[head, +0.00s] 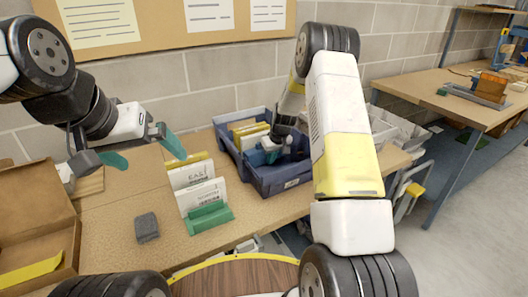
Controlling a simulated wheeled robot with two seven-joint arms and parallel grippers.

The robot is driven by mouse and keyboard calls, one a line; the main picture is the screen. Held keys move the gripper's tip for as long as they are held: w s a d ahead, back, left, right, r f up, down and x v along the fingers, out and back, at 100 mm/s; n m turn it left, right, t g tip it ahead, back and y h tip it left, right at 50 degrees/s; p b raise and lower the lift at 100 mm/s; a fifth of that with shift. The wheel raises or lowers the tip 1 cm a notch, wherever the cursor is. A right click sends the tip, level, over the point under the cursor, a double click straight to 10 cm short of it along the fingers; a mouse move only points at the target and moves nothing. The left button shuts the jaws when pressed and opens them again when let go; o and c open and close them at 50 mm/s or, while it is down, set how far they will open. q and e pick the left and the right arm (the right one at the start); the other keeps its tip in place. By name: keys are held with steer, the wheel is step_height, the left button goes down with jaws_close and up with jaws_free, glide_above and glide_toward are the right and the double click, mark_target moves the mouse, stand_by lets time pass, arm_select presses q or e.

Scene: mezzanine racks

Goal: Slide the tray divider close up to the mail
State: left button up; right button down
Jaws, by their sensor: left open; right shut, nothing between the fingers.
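A blue tray (286,184) stands on the table at the centre. Mail (252,137), yellow and white pieces standing upright, is at the left end inside it. My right gripper (271,156) reaches down into the tray just right of the mail, its teal fingers shut with nothing between them. I cannot clearly make out the tray divider; the gripper and arm cover much of the tray's inside. My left gripper (145,152) is open and empty above the table, to the left of the tray.
White and yellow cards (194,174) stand in a green holder (209,217) left of the tray. A grey block (147,227) lies nearby. An open cardboard box (35,225) is at the far left. Pale bins (398,127) stand right of the tray.

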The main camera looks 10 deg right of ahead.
steer(key=shift+w+a, duration=0.2)
steer(key=shift+w, duration=0.3)
steer(key=shift+w+a, duration=0.15)
steer(key=shift+w, duration=0.3)
stand_by(1.4)
steer(key=shift+s, duration=0.1)
steer(key=shift+s+d, duration=0.3)
steer(key=shift+s, duration=0.35)
step_height(320, 180, up, 13)
stand_by(1.0)
